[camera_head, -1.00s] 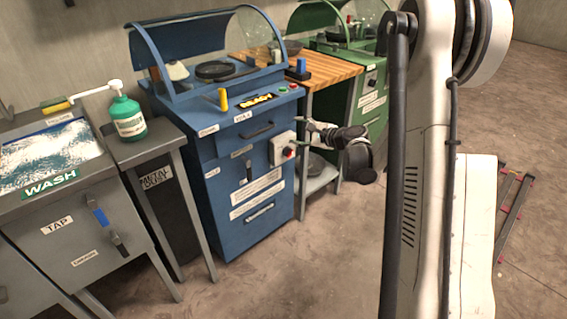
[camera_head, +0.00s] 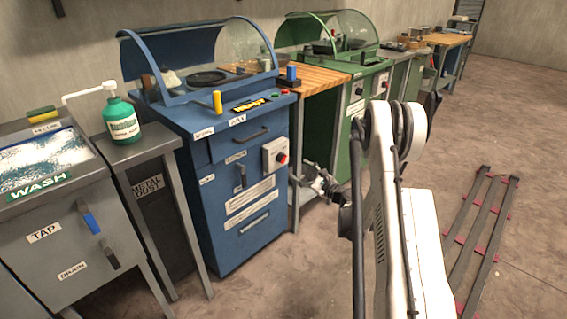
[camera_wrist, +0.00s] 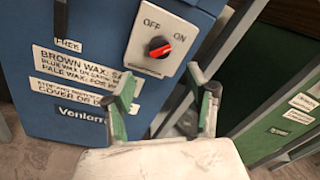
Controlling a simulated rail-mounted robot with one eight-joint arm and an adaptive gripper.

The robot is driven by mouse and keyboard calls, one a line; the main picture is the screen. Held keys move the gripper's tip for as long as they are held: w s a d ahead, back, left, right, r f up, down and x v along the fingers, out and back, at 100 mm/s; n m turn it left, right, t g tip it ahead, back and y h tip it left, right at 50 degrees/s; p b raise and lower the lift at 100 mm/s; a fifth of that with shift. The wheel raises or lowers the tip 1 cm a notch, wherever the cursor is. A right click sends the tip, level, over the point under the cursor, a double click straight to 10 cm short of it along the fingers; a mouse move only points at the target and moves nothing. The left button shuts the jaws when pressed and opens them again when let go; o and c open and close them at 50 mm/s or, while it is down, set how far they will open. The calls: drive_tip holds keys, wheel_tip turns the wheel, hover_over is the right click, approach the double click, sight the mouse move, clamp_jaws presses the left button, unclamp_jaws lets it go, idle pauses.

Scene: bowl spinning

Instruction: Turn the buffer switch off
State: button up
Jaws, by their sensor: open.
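The switch box (camera_head: 275,154) is a pale grey plate with a red knob (camera_head: 281,158) on the front right of the blue machine (camera_head: 225,215). In the wrist view the plate (camera_wrist: 140,29) reads OFF at left and ON at right, and the red bar of its knob (camera_wrist: 159,47) slants up to the right, towards ON. My gripper (camera_wrist: 165,84) is open and empty, its two green-sided fingers apart, below the knob in that picture and not touching it.
A wash sink (camera_head: 45,155) and a green bottle (camera_head: 121,120) are at left. The floor at right is open, with dark rails (camera_head: 480,220).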

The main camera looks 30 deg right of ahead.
sight(284, 159)
drive_tip(key=b+x, duration=0.2)
drive_tip(key=x, duration=0.9)
drive_tip(key=shift+w+b, duration=0.15)
drive_tip(key=shift+b, duration=0.2)
drive_tip(key=shift+c, duration=0.6)
drive_tip(key=c, duration=1)
